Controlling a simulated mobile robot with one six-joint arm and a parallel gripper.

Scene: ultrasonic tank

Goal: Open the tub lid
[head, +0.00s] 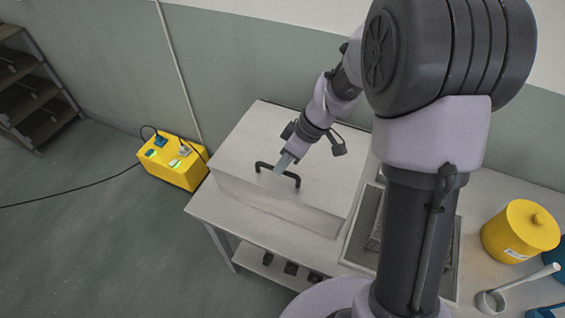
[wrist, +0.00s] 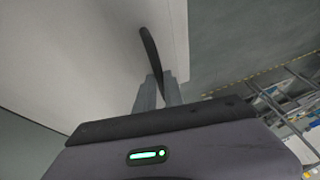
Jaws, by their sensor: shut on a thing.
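The tub (head: 265,205) is a pale grey box standing on the bench. Its flat lid (head: 240,145) appears to lie closed on top, and it also fills the upper left of the wrist view (wrist: 70,50). A black bar handle (head: 264,165) is fixed near the lid's front edge. My gripper (head: 284,164) reaches down to the handle and is shut on it. In the wrist view the two fingers (wrist: 159,92) are on either side of the black handle (wrist: 150,48). Part of the handle is hidden by the fingers.
A mesh tray (head: 361,229) lies right of the tub, partly behind my arm. A yellow lidded pot (head: 520,232) and a ladle (head: 490,301) are at the right. A yellow power box (head: 173,164) stands left of the bench. The wall is behind the tub.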

